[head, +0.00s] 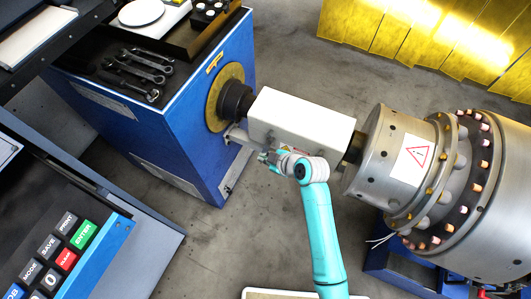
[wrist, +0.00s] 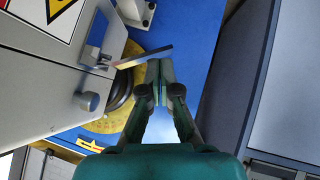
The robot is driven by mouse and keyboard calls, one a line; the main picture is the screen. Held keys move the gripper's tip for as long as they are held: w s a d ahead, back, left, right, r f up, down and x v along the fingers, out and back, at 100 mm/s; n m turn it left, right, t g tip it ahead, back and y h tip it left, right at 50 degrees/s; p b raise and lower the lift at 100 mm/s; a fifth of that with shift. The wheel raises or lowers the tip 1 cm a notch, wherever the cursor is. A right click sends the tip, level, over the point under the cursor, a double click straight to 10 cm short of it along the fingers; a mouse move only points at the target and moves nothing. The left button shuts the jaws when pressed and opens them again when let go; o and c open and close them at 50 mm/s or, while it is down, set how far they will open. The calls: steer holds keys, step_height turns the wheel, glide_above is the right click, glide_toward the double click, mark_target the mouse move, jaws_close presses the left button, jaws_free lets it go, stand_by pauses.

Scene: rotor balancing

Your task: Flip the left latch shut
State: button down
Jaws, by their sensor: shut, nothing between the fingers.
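The pale box-shaped guard (head: 300,120) spans between the blue housing and the large metal rotor. In the wrist view its grey wall (wrist: 50,85) fills the left side. A small metal latch (wrist: 95,56) is mounted at the guard's edge, and its thin flat lever (wrist: 143,57) sticks out to the right, away from the wall. My gripper (wrist: 160,68) is shut and empty, its fingertips just below the lever's outer end; I cannot tell whether they touch. In the head view my gripper (head: 268,158) is beside the guard's near left end, where the latch is too small to make out.
The blue housing (head: 215,125) with its yellow disc (head: 222,97) stands close left of my gripper. Wrenches (head: 145,68) lie on its dark top. The rotor (head: 390,165) is at right. A control panel (head: 60,245) fills the lower left. Grey floor is open between.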

stand_by(0.4)
steer(key=shift+r, duration=0.8)
